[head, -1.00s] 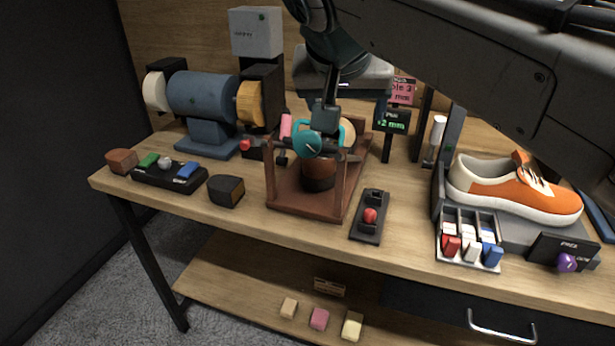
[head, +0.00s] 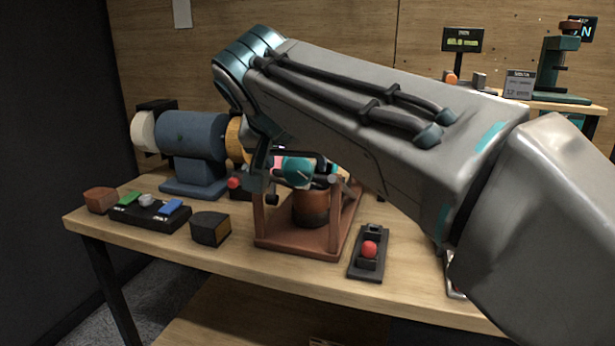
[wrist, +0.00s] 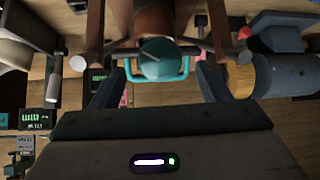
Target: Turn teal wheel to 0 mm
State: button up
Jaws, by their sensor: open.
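The teal wheel (head: 299,171) sits at the top of a brown wooden frame (head: 338,222) in the head view, partly behind my arm. In the wrist view the wheel (wrist: 161,62) is a teal disc with a pale mark line and a teal loop handle below it. My gripper (wrist: 158,86) is open, with one dark finger on each side of the handle and a gap on both sides. A brown and orange cylinder (head: 311,208) stands under the wheel. A small green readout (wrist: 98,82) shows in the wrist view, too small to read.
A blue grinder (head: 192,140) with an orange wheel stands left of the frame. A black button box (head: 150,215), a dark block (head: 210,228) and a red-button box (head: 369,252) lie near the front edge. My arm hides the table's right side.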

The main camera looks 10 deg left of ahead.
aim_at(298, 167)
jog(key=shift+b+x, duration=0.35)
jog(key=shift+x, duration=1.9)
jog(key=shift+c, duration=0.3)
jog(key=c, duration=0.9)
jog(key=shift+r+p, duration=0.1)
jog(key=shift+p, duration=0.2)
